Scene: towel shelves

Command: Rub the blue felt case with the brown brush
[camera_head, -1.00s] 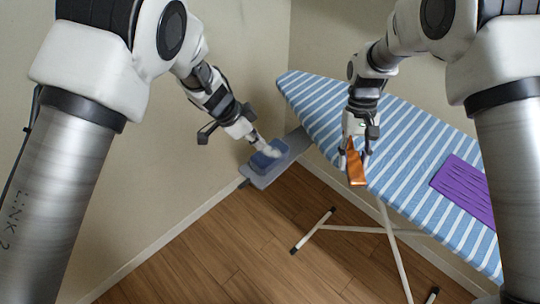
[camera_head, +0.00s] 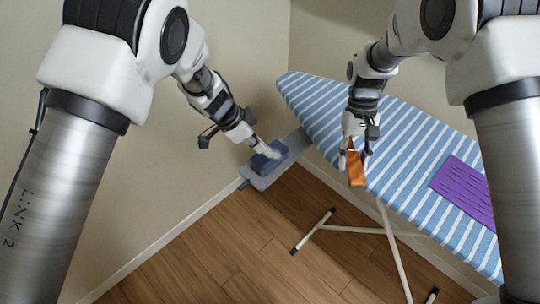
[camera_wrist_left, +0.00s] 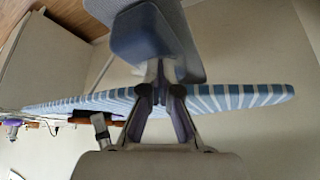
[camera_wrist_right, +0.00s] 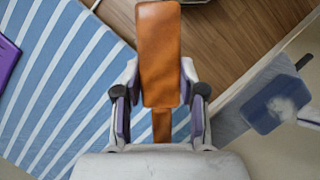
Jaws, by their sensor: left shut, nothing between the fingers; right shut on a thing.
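The blue felt case (camera_head: 258,163) lies on a grey ledge by the ironing board. It shows in the left wrist view (camera_wrist_left: 150,32) and, with a pale fuzzy patch on it, in the right wrist view (camera_wrist_right: 268,117). My left gripper (camera_head: 266,150) is shut and empty, its tips at the case's edge; I cannot tell whether they touch it. The brown brush (camera_head: 356,168), orange-brown and flat, is held in my right gripper (camera_wrist_right: 160,105), which is shut on its narrow handle. The brush hangs by the ironing board's near edge, apart from the case.
The blue-and-white striped ironing board (camera_head: 410,150) stands at right on white legs. A purple folded cloth (camera_head: 466,190) lies on it. The grey ledge (camera_head: 262,183) meets the wall.

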